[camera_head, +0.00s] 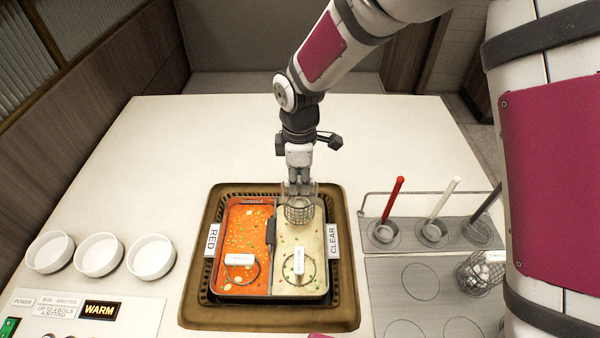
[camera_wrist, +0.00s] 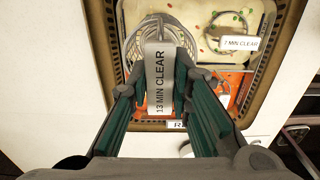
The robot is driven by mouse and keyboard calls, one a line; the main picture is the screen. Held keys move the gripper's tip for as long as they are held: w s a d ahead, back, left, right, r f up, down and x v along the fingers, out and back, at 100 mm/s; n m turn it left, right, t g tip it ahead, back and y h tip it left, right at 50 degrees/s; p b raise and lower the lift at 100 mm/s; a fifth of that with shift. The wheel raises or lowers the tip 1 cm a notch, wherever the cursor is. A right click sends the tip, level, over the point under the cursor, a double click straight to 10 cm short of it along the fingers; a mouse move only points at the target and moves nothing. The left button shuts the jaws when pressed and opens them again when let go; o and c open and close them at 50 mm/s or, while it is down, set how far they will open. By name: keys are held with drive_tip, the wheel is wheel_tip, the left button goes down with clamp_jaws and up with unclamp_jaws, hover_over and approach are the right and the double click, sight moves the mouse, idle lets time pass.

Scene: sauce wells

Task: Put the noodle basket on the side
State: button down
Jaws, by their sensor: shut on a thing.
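My gripper (camera_head: 298,184) is shut on the tagged handle of a wire noodle basket (camera_head: 299,211), at the back of the clear half of the pot (camera_head: 335,285). In the wrist view my gripper (camera_wrist: 160,70) has its fingers on both sides of a tag (camera_wrist: 158,85) reading "13 MIN CLEAR"; the basket (camera_wrist: 135,42) shows beyond it. Whether the basket touches the broth is unclear. A second handle (camera_head: 299,262) stands at the front of the clear half, tagged "7 MIN CLEAR" (camera_wrist: 241,43). Another tagged handle (camera_head: 240,259) stands in the red half.
A grey side plate (camera_head: 395,280) with ring marks lies right of the pot; a wire basket (camera_head: 480,272) with white pieces sits at its right. Behind it, red, white and dark ladles (camera_head: 434,231) stand in a rack. Several white bowls (camera_head: 100,255) and a control panel (camera_head: 75,315) are left.

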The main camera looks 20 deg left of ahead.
drive_tip(key=shift+f+b, duration=3.3)
drive_tip(key=shift+f, duration=3.35)
drive_tip(key=c, duration=0.6)
unclamp_jaws()
drive_tip(key=shift+r+p, duration=2.55)
drive_tip(key=shift+r, duration=2.95)
